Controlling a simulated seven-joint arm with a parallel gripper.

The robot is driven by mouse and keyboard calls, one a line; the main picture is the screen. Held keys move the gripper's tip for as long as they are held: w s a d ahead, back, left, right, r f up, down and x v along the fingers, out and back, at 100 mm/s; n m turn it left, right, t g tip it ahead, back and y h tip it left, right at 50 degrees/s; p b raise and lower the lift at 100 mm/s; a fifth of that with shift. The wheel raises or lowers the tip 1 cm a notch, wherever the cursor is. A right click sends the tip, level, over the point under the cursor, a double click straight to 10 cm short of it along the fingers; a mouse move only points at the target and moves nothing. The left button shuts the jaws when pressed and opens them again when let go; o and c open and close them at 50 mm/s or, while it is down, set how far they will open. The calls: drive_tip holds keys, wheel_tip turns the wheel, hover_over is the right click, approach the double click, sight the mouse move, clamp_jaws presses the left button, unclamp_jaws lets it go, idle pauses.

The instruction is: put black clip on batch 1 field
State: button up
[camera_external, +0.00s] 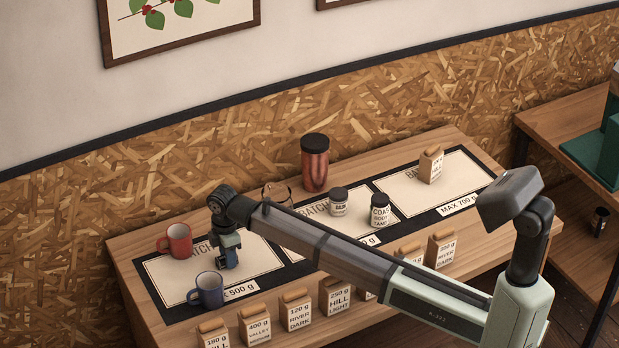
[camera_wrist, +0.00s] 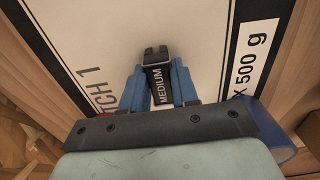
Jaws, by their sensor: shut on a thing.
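The black clip (camera_wrist: 160,86), with a MEDIUM label, sits between the two blue fingers of my gripper (camera_wrist: 158,75) in the wrist view. My gripper is shut on it. The batch 1 field (camera_wrist: 205,35) is a cream panel with a dark border and lies directly beneath the clip. In the external view the same field (camera_external: 177,289) is the leftmost panel on the table, and my gripper (camera_external: 229,263) is low over its right part. The clip is hard to make out there. I cannot tell whether the clip touches the panel.
A red mug (camera_external: 177,241) stands at the field's back left edge, and a blue mug (camera_external: 209,290) at its front, close to my gripper. Several labelled bags (camera_external: 298,312) line the front. A dark-lidded copper canister (camera_external: 315,168) and small jars (camera_external: 380,212) stand farther right.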

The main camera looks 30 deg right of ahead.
drive_tip(key=shift+f, duration=0.15)
drive_tip(key=o, duration=1)
wheel_tip(320, 180, up, 12)
idle(0.3)
